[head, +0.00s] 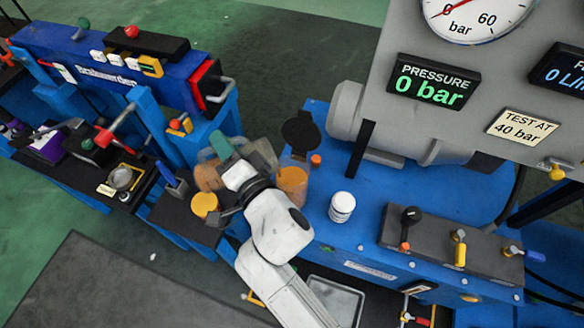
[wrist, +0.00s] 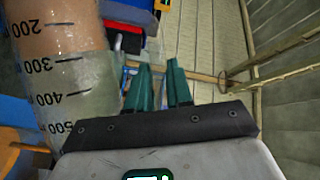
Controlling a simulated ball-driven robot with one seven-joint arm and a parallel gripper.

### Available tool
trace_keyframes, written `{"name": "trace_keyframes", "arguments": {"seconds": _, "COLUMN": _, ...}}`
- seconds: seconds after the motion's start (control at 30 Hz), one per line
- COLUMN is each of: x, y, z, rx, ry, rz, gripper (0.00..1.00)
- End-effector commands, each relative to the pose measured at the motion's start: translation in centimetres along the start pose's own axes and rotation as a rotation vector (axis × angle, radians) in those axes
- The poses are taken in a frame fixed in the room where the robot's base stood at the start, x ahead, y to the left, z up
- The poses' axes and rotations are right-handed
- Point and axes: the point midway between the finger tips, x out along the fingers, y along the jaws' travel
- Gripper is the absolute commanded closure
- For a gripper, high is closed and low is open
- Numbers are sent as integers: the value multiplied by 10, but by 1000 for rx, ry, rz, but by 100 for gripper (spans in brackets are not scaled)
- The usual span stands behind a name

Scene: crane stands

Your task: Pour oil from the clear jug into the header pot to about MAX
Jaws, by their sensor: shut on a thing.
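The clear jug (head: 208,178), with brownish-orange oil in it, is at my gripper in the head view, partly hidden by it. In the wrist view the jug (wrist: 78,70) is close on the left, with marks from 200 to 500; the oil reaches to near the 300 mark. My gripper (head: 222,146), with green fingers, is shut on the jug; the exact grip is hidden. The fingers (wrist: 160,88) show in the wrist view. The header pot (head: 292,184) is right of my gripper, a clear vessel with orange oil in it and a black lid (head: 300,132) raised. Its MAX mark is not readable.
A white jar (head: 342,207) stands right of the pot on the blue bench. A yellow-orange round piece (head: 205,204) lies left of my gripper. The grey panel (head: 420,125) stands behind right, reading 0 bar. A valve block (head: 450,240) is at front right.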

Motion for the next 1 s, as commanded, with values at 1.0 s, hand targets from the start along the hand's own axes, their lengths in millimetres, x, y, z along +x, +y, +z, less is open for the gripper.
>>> {"name": "trace_keyframes", "arguments": {"seconds": 1.0, "x": -2, "y": -2, "z": -6, "rx": 33, "ry": 6, "rz": -16, "gripper": 100}}
